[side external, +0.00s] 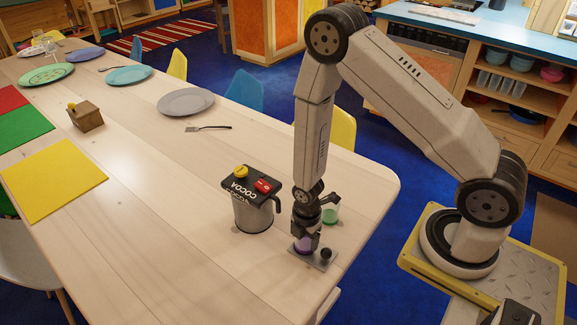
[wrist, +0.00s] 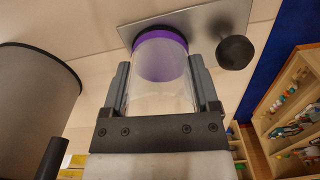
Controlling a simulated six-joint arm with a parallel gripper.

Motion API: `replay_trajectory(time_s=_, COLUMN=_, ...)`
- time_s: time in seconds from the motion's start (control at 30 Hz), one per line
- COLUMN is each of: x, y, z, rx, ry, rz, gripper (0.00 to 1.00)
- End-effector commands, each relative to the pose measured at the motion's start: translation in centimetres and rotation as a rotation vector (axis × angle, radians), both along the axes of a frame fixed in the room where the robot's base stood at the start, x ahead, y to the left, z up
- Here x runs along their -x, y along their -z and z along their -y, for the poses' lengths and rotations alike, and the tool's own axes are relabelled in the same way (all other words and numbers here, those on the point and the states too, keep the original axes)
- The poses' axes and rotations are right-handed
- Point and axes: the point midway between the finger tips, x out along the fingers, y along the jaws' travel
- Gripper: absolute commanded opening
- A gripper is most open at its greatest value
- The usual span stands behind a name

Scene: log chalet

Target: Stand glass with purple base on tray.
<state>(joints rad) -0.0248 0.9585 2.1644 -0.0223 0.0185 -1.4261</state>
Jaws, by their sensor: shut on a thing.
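The glass with a purple base (wrist: 162,90) is clear, with a purple band at its far end. My gripper (wrist: 160,68) is shut on it, one finger on each side. In the side external view the purple base (side external: 304,244) shows under my gripper (side external: 305,234), low at the tray. The tray (side external: 319,263) is a small grey metal plate with a black knob (side external: 326,253) at its right. In the wrist view the tray (wrist: 213,24) lies just beyond the purple base. I cannot tell whether the base touches it.
A grey cocoa canister (side external: 253,214) with a black lid and handle stands close to the left of my gripper. The table edge is near on the right. Plates (side external: 186,102) lie farther back.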

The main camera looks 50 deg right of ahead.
Motion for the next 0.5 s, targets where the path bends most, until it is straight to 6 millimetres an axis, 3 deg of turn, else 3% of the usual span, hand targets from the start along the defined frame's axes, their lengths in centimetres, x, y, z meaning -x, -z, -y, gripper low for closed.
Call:
replay_trajectory(time_s=0.47, x=0.02, y=0.53, z=0.0, rx=0.0, ry=0.0, rz=-0.001, gripper=0.14)
replay_trajectory(time_s=0.5, x=0.02, y=0.58, z=0.0, rx=0.0, ry=0.0, rz=0.0, gripper=0.81)
